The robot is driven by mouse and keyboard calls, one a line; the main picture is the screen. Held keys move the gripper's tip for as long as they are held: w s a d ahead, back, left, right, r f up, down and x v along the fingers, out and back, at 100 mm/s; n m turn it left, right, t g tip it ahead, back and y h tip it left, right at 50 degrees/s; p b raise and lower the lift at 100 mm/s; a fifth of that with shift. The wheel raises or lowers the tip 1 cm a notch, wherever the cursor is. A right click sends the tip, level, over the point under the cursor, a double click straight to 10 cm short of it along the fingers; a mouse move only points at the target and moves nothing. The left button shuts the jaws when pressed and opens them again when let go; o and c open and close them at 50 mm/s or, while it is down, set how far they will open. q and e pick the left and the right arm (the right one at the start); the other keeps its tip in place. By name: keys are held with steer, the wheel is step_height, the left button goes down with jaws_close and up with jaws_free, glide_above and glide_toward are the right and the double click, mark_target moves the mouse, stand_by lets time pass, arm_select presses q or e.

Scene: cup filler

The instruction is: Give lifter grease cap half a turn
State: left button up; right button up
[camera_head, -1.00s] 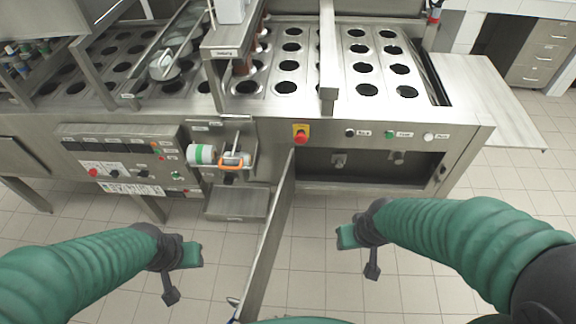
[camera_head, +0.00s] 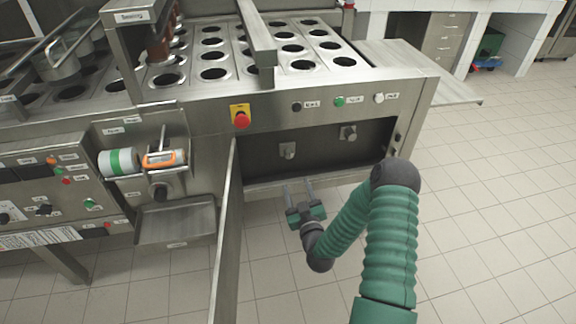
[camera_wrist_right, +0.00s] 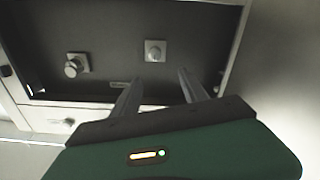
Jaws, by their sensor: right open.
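Two small metal fittings sit on the back wall of the open dark compartment. One (camera_head: 288,150) is left and the other (camera_head: 348,132) is right in the head view. Both show in the right wrist view, a knob-like one (camera_wrist_right: 76,65) and one on a square plate (camera_wrist_right: 155,50). I cannot read which is the lifter grease cap. My right gripper (camera_head: 298,183) is open and empty, below and in front of the compartment. In the right wrist view its parted fingers (camera_wrist_right: 160,77) point toward the square-plate fitting, apart from it. My left gripper is out of view.
The open compartment door (camera_head: 228,240) stands out toward me, left of my right gripper. A red stop button (camera_head: 241,117) and other buttons line the panel above. A metal tray (camera_head: 176,222) juts out further left. The floor at right is clear.

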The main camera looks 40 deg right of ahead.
steer(key=b, duration=0.2)
glide_toward(290, 157)
steer(key=x, duration=0.4)
steer(key=shift+d+f, duration=0.35)
steer(key=shift+d, duration=0.05)
steer(key=w, duration=0.2)
steer(key=w+d+b, duration=0.1)
steer(key=shift+w+r, duration=0.3)
steer(key=shift+r, duration=0.1)
steer(key=shift+w+a+r, duration=0.1)
steer(key=shift+w+r, duration=0.05)
steer(key=shift+w, duration=0.1)
steer(key=shift+d, duration=0.3)
steer(key=shift+c, duration=0.2)
steer(key=shift+d+f, duration=0.1)
steer(key=shift+f, duration=0.15)
steer(key=shift+c, duration=1.2)
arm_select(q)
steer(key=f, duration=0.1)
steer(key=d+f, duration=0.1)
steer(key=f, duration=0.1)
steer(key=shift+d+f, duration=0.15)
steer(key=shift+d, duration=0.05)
arm_select(e)
jaws_close()
